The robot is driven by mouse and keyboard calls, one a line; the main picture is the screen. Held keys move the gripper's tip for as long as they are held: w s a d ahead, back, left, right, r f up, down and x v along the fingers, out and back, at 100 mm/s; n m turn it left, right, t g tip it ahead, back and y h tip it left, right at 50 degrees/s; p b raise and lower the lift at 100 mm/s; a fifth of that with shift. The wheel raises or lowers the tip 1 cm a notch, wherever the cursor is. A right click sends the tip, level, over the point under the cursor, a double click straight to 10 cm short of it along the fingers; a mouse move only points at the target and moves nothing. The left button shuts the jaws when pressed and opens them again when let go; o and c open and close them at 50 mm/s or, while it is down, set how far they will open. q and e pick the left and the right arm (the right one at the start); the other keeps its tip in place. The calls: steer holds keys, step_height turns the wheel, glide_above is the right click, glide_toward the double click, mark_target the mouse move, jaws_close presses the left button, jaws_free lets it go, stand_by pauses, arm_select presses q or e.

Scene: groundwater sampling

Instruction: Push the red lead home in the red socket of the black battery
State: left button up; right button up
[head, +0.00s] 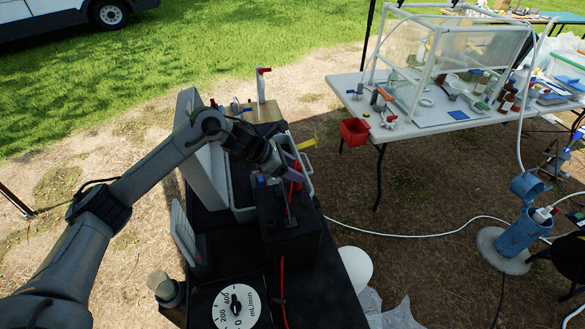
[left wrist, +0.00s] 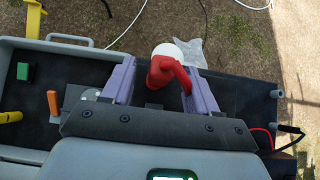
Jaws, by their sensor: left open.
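My left gripper (head: 294,164) reaches in from the left, above the far end of the black battery (head: 290,235). In the left wrist view its two purple fingers stand apart, one on each side of a bent red piece (left wrist: 168,72). This looks like the plug end of the red lead, and a gap shows beside the fingers. It also shows as a red patch (head: 297,178) by the fingers in the head view. I cannot make out the red socket, so I cannot tell how far in the plug sits. My right gripper is not in view.
A dial marked mL/min (head: 237,305) lies in front of the battery, with a red cable (head: 283,290) beside it. An open grey case (left wrist: 35,50) holds a green block (left wrist: 24,71) and an orange piece (left wrist: 53,103). A white table (head: 450,140) stands at the right.

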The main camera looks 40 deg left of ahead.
arm_select(q)
steer(key=b+v, duration=0.2)
steer(key=v, duration=0.9)
steer(key=shift+b, duration=0.35)
